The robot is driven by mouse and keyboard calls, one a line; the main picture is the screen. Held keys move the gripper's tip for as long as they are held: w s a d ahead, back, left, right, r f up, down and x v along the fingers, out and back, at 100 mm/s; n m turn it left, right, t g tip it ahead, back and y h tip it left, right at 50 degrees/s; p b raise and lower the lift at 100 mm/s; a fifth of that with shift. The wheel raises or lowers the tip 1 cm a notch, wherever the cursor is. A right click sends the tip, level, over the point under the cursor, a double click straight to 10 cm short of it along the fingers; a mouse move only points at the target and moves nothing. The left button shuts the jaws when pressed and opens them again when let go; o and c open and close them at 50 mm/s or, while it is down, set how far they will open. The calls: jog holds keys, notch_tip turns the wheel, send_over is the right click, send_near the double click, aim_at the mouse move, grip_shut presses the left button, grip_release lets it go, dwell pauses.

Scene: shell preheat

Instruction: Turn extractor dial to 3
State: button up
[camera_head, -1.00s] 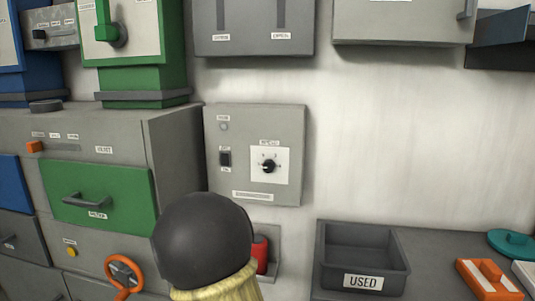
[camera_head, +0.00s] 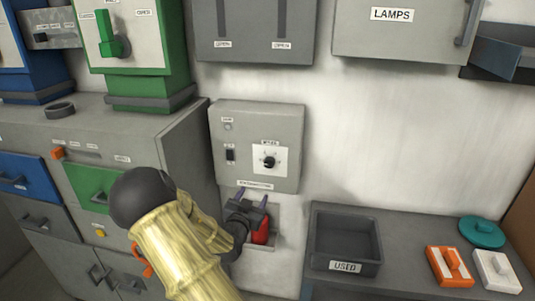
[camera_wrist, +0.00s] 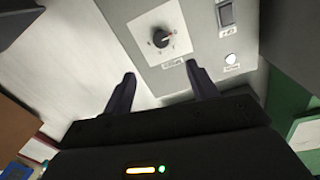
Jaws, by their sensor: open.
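The extractor dial is a small black knob (camera_head: 269,162) on a white square plate, on a grey wall-mounted control box (camera_head: 228,175). The knob also shows in the wrist view (camera_wrist: 161,39), with marks around it. The number it points at is too small to read. My gripper (camera_head: 254,196) is just below the box in the head view, its fingers pointing up toward it. In the wrist view its two dark fingers (camera_wrist: 160,90) are apart with nothing between them. The knob lies beyond the fingertips, not touched.
A black switch (camera_head: 230,155) and a round button (camera_head: 227,126) sit left of the dial. A red object (camera_head: 261,232) is behind my gripper. A grey bin marked USED (camera_head: 319,245) stands at right, near orange (camera_head: 449,266) and white (camera_head: 496,271) blocks. The wall right of the box is clear.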

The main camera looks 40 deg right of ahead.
aim_at(268, 165)
jog(key=shift+w+r, duration=0.1)
jog(key=shift+r, duration=0.15)
jog(key=p+x, duration=0.5)
jog(key=x, duration=1.2)
jog(key=shift+d, duration=0.25)
jog(key=c, duration=1)
